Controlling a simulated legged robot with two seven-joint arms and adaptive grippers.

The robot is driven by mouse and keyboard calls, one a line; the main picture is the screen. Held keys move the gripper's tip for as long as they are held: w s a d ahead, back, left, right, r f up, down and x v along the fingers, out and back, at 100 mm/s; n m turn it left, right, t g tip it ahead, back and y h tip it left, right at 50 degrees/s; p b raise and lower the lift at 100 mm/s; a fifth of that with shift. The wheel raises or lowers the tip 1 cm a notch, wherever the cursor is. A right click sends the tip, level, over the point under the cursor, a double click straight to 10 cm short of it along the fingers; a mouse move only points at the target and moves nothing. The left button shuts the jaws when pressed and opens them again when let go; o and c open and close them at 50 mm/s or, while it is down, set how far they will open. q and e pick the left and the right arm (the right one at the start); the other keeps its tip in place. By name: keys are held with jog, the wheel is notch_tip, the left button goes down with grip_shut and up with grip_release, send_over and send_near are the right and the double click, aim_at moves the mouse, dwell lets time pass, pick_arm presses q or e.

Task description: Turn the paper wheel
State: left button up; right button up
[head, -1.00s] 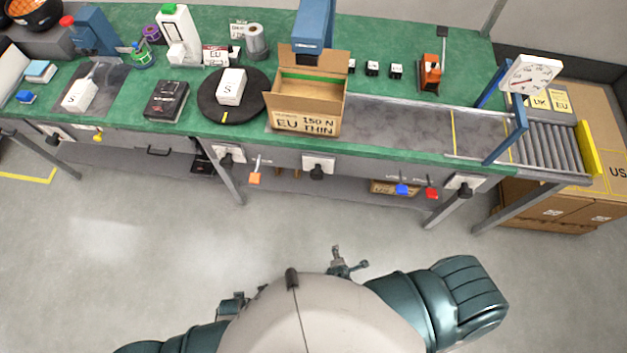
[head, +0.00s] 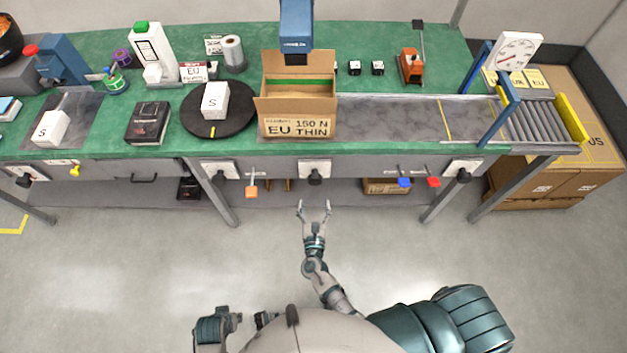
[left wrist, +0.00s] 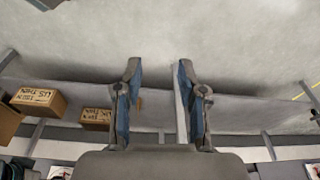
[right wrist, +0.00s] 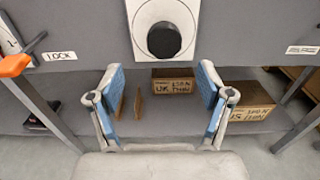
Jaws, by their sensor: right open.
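Black round knobs on white plates line the bench front: a left knob (head: 219,171), a middle knob (head: 315,179) and a right knob (head: 463,174). No readable label shows which one is the paper wheel. My right gripper (head: 313,206) is open and empty, below the middle knob in the head view and apart from the bench front. In the right wrist view, a black knob (right wrist: 164,40) on its white plate lies ahead, above and between the open fingers (right wrist: 158,82). My left gripper (left wrist: 157,68) is open and empty in the left wrist view.
An open carton (head: 297,127) and a black turntable (head: 192,124) stand on the green bench. Bench legs and boxes are below. The floor in front is clear.

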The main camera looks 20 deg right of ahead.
aim_at(316, 183)
jog(key=x, duration=0.5)
jog(key=d+x, duration=0.1)
jog(key=x, duration=0.2)
jog(key=shift+w+f+b, duration=0.1)
jog(key=shift+f+b, duration=0.1)
jog(key=shift+b, duration=0.15)
jog(key=shift+w+d, duration=0.2)
jog(key=shift+w, duration=0.2)
jog(key=shift+a+r, duration=0.1)
jog(key=shift+a, duration=0.35)
jog(key=c, duration=1.2)
pick_arm(q)
jog(key=shift+s+d+r, duration=0.15)
jog(key=shift+r, duration=0.4)
jog(key=shift+s+d+r, duration=0.1)
jog(key=shift+r, duration=0.4)
pick_arm(e)
jog(key=shift+d, duration=0.35)
